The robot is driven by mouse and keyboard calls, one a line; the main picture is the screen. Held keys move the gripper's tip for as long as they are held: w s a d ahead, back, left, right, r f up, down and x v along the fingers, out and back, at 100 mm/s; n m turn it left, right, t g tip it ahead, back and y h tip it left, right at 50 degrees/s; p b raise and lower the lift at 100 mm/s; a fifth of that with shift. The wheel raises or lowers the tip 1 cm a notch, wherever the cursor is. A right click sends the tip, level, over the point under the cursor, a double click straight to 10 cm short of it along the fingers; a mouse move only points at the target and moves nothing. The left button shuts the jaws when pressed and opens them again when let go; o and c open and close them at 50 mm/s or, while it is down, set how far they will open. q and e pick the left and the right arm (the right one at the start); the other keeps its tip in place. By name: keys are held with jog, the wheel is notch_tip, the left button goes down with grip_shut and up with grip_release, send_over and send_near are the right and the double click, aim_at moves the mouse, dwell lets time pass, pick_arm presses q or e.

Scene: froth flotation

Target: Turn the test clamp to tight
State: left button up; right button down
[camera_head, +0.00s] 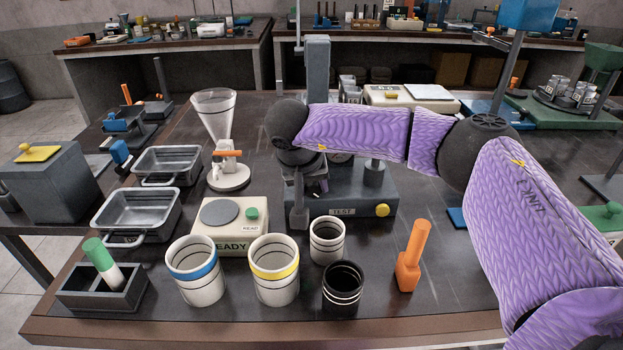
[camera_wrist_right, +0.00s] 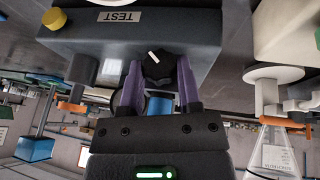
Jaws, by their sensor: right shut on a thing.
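The test machine (camera_head: 365,196) stands at the middle of the bench, a blue-grey base with a TEST label (camera_head: 342,211) and a yellow button (camera_head: 382,210). In the right wrist view its base (camera_wrist_right: 180,28) appears upside down. The test clamp, a black knob (camera_wrist_right: 158,68) with a white mark, sits between the purple fingers of my right gripper (camera_wrist_right: 160,85), which is shut on it. The mark slants to the upper left in that view. In the head view my arm and wrist mostly hide the knob and the fingers. My left gripper is not in view.
In front stand cups with blue (camera_head: 195,268) and yellow (camera_head: 273,269) bands, a white cup (camera_head: 327,240), a black cup (camera_head: 343,287) and an orange tool (camera_head: 412,256). A READY scale (camera_head: 228,236) and glass funnel (camera_head: 215,112) are left of the machine.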

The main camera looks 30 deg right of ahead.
jog(key=shift+d+r+t+y+p, duration=0.15)
jog(key=shift+t+y+p, duration=0.25)
jog(key=shift+y, duration=0.2)
jog(key=shift+s+d+m+t+y, duration=0.1)
jog(key=shift+m+t+y, duration=0.35)
jog(key=shift+y, duration=0.35)
jog(key=shift+t+y, duration=0.35)
jog(key=shift+y, duration=0.15)
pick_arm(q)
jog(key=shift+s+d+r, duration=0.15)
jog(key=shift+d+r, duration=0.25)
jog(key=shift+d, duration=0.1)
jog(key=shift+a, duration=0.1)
pick_arm(e)
jog(key=c, duration=0.7)
grip_release()
jog(key=shift+o, duration=0.6)
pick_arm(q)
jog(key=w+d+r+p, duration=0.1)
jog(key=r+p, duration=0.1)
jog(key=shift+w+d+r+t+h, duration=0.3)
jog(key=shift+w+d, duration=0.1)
pick_arm(e)
jog(key=v, duration=0.9)
jog(key=shift+s+d+r, duration=0.2)
jog(key=shift+s+r, duration=0.05)
jog(key=shift+s, duration=0.15)
